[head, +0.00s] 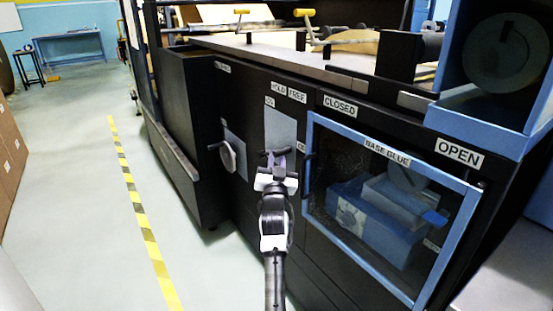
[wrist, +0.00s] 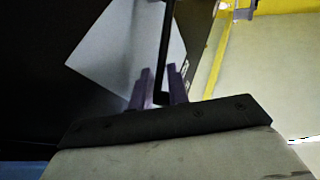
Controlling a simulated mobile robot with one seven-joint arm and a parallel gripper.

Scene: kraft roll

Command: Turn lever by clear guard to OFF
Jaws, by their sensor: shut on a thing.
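The lever (wrist: 164,50) is a thin black bar in front of a grey plate in the wrist view. In the head view the grey plate (head: 280,128) is on the dark machine front, left of the clear guard. The guard (head: 350,190) is a see-through panel in a blue frame. My gripper (head: 277,158) is at the lower part of the plate. Its purple fingers, also in the wrist view (wrist: 160,92), are shut on the lever from both sides. In the head view my gripper hides most of the lever. A small label above the plate appears to read ON; a partly hidden one is at its right.
Yellow-topped handles (head: 304,13) rise above the machine top.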

